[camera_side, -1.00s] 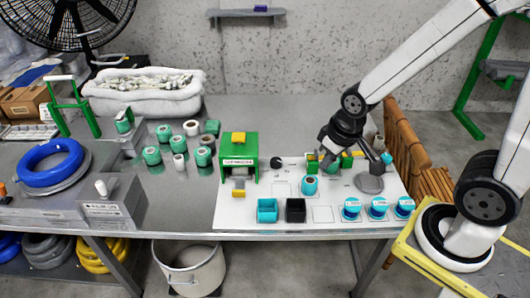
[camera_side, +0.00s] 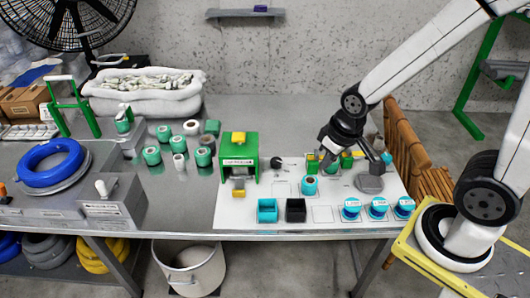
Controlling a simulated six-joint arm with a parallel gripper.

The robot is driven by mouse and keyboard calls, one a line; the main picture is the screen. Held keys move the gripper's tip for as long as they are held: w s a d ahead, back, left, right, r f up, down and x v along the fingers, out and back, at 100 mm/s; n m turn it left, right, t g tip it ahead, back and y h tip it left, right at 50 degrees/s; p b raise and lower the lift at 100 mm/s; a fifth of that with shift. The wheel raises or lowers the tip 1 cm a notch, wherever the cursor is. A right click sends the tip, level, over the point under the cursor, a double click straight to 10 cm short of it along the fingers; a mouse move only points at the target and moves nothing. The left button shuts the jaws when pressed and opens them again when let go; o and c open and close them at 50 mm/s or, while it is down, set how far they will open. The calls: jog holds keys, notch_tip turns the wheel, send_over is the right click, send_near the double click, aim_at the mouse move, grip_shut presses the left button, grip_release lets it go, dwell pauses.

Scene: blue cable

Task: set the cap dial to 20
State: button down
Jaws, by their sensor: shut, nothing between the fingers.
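No dial scale or number can be read at this size, so I cannot tell which part is the cap dial or its setting. My gripper (camera_side: 328,165) points down over the board's back right, shut and empty. Its fingertips are small and partly lost among green and yellow pieces.
A green press-like box with a yellow top (camera_side: 239,152) stands at the board's left. A teal bin (camera_side: 267,210) and a black bin (camera_side: 296,210) sit in front. A grey round disc (camera_side: 369,184) lies right of my gripper. A black knob-like piece (camera_side: 276,163) lies behind.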

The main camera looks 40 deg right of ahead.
jog(key=c, duration=0.7)
grip_release()
jog(key=shift+w, duration=0.1)
jog(key=o, duration=0.4)
jog(key=shift+w+d, duration=0.1)
jog(key=shift+w, duration=0.15)
jog(key=o, duration=0.3)
jog(key=shift+w+f, duration=0.1)
jog(key=shift+w, duration=0.3)
jog(key=m+t+h, duration=0.1)
jog(key=m+t, duration=0.1)
jog(key=m, duration=0.1)
send_over(276, 160)
jog(key=s, duration=0.3)
notch_tip(276, 160, down, 21)
jog(key=shift+s+a+f, duration=0.1)
jog(key=shift+s+a, duration=0.1)
jog(key=shift+a, duration=0.2)
jog(key=shift+f, duration=0.15)
jog(key=shift+x, duration=3.75)
